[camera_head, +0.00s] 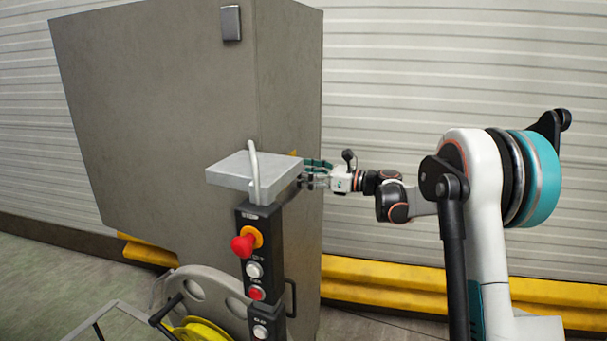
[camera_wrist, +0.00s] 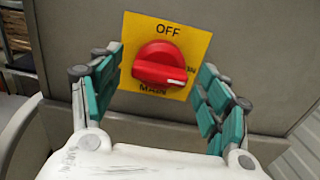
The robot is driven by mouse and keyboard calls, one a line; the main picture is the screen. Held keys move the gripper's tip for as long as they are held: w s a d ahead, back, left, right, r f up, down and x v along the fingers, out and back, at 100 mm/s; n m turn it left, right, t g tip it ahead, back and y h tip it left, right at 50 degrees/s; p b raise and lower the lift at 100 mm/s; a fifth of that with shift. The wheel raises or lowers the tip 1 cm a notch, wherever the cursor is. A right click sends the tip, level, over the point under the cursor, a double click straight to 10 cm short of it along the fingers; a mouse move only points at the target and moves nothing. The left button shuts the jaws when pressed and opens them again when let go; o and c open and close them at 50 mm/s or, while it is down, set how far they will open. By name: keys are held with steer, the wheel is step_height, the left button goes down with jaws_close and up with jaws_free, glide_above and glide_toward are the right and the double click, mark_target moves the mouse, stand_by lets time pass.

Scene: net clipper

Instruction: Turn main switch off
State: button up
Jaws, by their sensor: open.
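The main switch (camera_wrist: 160,66) is a red rotary knob on a yellow plate (camera_wrist: 196,42) in the wrist view. The plate reads OFF at the top and MAIN below, with a partly covered ON at the right. The knob's white mark points right, toward ON. My gripper (camera_wrist: 160,72) is open, with its teal-padded fingers on the left and right of the knob; I cannot tell whether they touch it. In the head view my gripper (camera_head: 308,174) is beside the grey cabinet (camera_head: 170,110), and the switch is hidden there.
A control post (camera_head: 265,283) with a red emergency button (camera_head: 242,246) and several push buttons stands just left of my gripper, under a grey box (camera_head: 235,172) with a bent handle. A yellow reel (camera_head: 200,331) is low in front. Yellow rails (camera_head: 400,283) run along the wall.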

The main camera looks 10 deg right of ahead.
steer(key=shift+w+a, duration=0.1)
steer(key=shift+a, duration=0.05)
steer(key=shift+c, duration=0.2)
steer(key=c, duration=1)
steer(key=shift+n+b, duration=0.65)
steer(key=shift+n, duration=8.35)
